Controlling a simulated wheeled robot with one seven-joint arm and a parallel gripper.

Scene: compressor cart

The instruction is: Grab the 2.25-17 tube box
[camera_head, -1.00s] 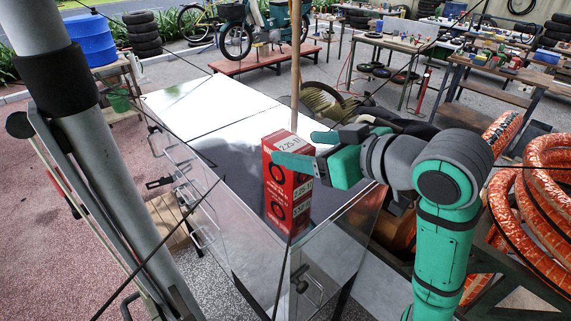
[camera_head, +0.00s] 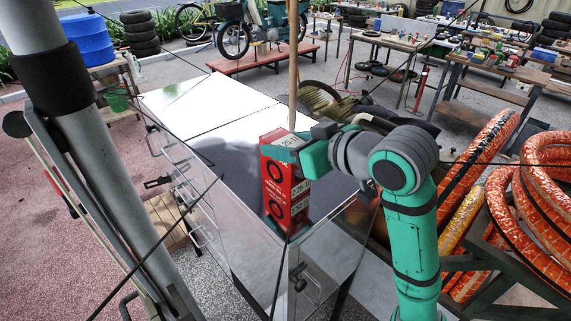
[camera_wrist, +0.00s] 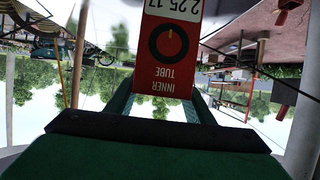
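The 2.25-17 tube box (camera_head: 274,190) is a tall red carton with a white label and black ring pictures. It stands upright near the front corner of the metal cabinet top (camera_head: 177,112). My gripper (camera_head: 284,147) is at the upper part of the box, with its green fingers on either side. In the wrist view, the box (camera_wrist: 168,60) shows upside down, with "INNER TUBE" and "2.25-17" readable. The fingers (camera_wrist: 162,98) flank its edges with little or no visible gap. Whether they press on it cannot be told.
A wooden pole (camera_head: 294,75) rises behind the box. Orange-wrapped hoses or tyres (camera_head: 545,210) are at the right, close to my arm. Workbenches (camera_head: 385,42) and a teal motorbike (camera_head: 255,25) stand farther back. The cabinet top beyond the box is clear.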

